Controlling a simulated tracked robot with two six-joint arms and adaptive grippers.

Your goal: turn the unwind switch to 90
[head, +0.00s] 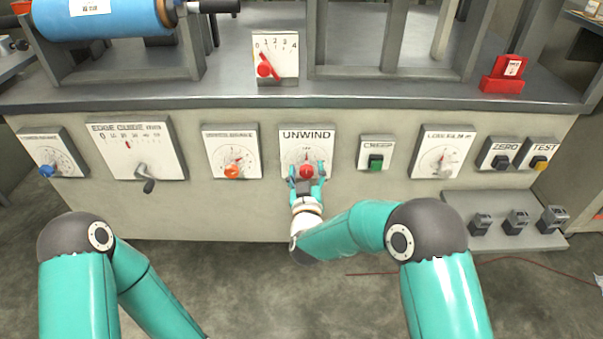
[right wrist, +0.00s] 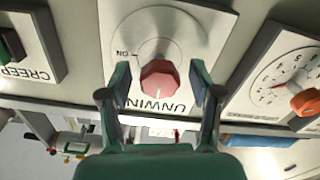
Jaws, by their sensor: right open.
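The unwind switch is a red knob (head: 306,171) on a white plate labelled UNWIND (head: 307,141), at the middle of the machine's front panel. In the right wrist view the red faceted knob (right wrist: 159,79) sits on a round dial, with "ON" printed at its left. My right gripper (head: 306,182) is at the knob, and in the right wrist view its open fingers (right wrist: 158,93) stand on either side of it with gaps. The knob's pointer is hard to make out. My left arm shows at the lower left, but its gripper is out of view.
An orange knob (head: 232,171) on its plate is left of the unwind plate, and a green CREEP button (head: 376,162) is to its right. A crank (head: 149,185) sticks out further left. A low step with grey pedals (head: 517,221) stands at the lower right.

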